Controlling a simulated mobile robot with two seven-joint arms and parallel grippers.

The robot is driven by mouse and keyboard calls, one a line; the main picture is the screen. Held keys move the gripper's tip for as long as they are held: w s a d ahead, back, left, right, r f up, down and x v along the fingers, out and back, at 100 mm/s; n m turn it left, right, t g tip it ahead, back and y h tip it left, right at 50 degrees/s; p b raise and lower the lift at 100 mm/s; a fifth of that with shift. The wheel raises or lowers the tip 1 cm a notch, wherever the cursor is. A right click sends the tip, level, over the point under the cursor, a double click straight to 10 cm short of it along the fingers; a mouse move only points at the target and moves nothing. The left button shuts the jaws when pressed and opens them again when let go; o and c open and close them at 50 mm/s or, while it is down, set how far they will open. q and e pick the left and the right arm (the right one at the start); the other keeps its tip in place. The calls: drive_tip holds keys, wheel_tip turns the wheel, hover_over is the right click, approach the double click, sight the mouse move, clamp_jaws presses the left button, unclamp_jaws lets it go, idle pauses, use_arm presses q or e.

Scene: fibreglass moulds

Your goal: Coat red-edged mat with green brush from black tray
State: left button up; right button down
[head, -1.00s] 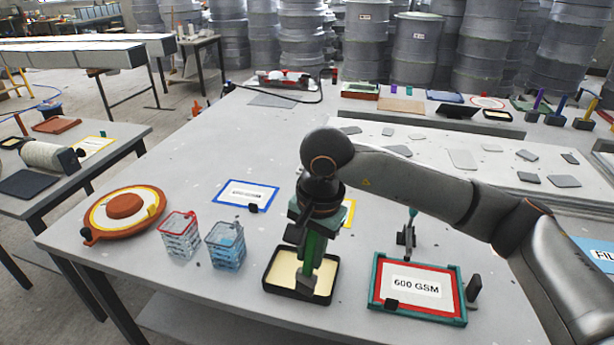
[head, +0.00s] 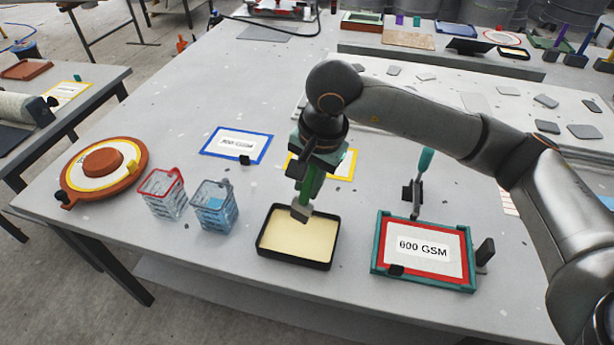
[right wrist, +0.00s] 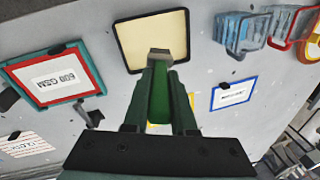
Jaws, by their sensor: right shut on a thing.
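My right gripper (head: 308,182) is shut on the green brush (head: 311,187), bristles down, above the back edge of the black tray (head: 332,255). The tray holds a cream-coloured layer. In the right wrist view the brush (right wrist: 160,98) sits between the fingers, its grey head over the edge of the tray (right wrist: 187,30). The red-edged mat (head: 462,262), labelled 600 GSM, lies in a teal frame (head: 377,243) right of the tray; it also shows in the right wrist view (right wrist: 88,66). My left gripper is not in view.
A blue-edged mat (head: 207,151) and a partly hidden yellow-edged mat (head: 348,165) lie behind the tray. A red-rimmed basket (head: 165,195), a blue basket (head: 216,207) and an orange round mould (head: 103,160) stand left. A teal-handled tool (head: 424,163) stands behind the frame.

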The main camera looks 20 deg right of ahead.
sight(307, 207)
drive_tip(key=shift+s+d+f+b, duration=0.15)
drive_tip(key=shift+f+b, duration=0.5)
drive_tip(key=shift+f, duration=0.85)
drive_tip(key=shift+f+b, duration=0.3)
drive_tip(key=shift+f, duration=0.1)
drive_tip(key=b+x, duration=0.3)
drive_tip(key=b, duration=0.1)
drive_tip(key=shift+f, duration=0.35)
drive_tip(key=shift+r, duration=0.15)
drive_tip(key=shift+p+v, duration=1)
drive_tip(key=shift+v, duration=1.1)
drive_tip(key=shift+w+a+p+v, duration=0.15)
drive_tip(key=shift+p+v, duration=0.3)
drive_tip(key=shift+v, duration=0.4)
drive_tip(key=shift+w+p+v, duration=0.15)
drive_tip(key=shift+p+v, duration=0.3)
drive_tip(key=shift+v, duration=0.35)
drive_tip(key=shift+w+a+p+v, duration=0.1)
drive_tip(key=shift+w+p+v, duration=0.1)
drive_tip(key=shift+p+v, duration=0.45)
drive_tip(key=shift+r, duration=0.25)
